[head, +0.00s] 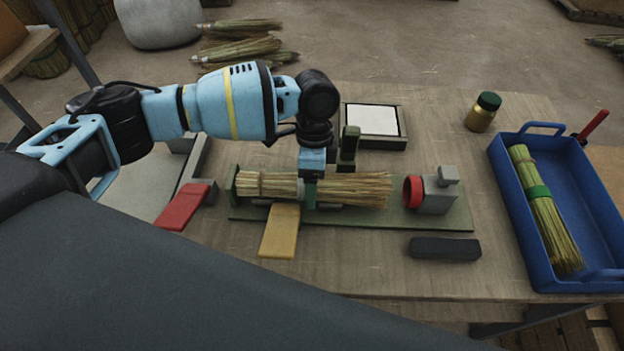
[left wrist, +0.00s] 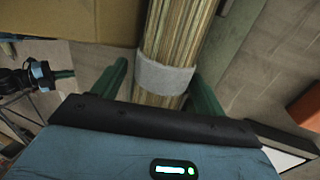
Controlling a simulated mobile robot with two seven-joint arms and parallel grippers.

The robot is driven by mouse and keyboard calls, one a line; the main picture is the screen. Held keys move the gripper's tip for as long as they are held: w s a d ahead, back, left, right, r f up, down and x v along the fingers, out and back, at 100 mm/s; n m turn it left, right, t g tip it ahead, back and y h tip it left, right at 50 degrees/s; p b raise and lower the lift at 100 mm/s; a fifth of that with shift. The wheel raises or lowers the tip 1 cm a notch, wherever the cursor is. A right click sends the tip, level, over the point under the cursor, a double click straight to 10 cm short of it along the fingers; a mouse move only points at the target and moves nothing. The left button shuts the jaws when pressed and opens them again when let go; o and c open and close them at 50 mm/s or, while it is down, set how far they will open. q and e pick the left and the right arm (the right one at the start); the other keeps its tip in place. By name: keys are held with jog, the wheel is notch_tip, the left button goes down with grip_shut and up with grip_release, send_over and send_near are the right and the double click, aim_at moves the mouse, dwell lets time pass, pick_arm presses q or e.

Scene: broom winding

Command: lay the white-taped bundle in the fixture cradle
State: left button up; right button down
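The white-taped bundle (head: 350,189) of straw lies lengthwise along the green fixture (head: 400,219), over its cradle. Its white tape band (left wrist: 165,77) shows clearly in the left wrist view. My left gripper (head: 309,195) points down over the middle of the bundle at the tape. In the left wrist view its two green fingers (left wrist: 158,92) stand on either side of the bundle, with gaps beside the tape, so it is open. The cradle supports are mostly hidden under the bundle. What looks like my right gripper (left wrist: 64,74) shows small at the left of that view; its opening is unclear.
A grey clamp block (head: 437,192) with a red ring faces the bundle's right end. A yellow plate (head: 280,232), a red block (head: 182,207) and a dark bar (head: 445,248) lie nearby. A blue tray (head: 508,205) at right holds a green-banded bundle (head: 545,215). A jar (head: 482,112) stands behind.

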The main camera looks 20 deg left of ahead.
pick_arm(q)
jog(key=shift+v, duration=3.9)
jog(key=shift+s+f, duration=0.1)
